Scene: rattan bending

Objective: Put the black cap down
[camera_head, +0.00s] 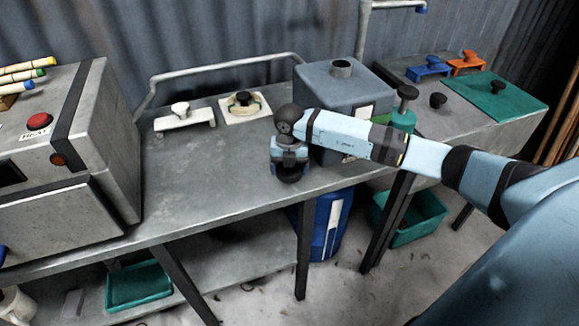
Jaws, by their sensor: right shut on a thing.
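My right gripper (289,166) points down over the front part of the grey metal table, just left of the grey tank. It is shut on the black cap (291,177), a dark round piece that shows below the fingers. The gripper hides the upper part of the cap. I cannot tell whether the cap touches the table top (225,165) or hangs just above it. My left gripper is not in view.
The grey tank (318,88) with an open neck (341,68) stands right of the gripper. A steel machine with a red button (39,121) fills the left. White fixtures (184,117) stand at the back. The table's middle is clear. A small black knob (438,100) sits at right.

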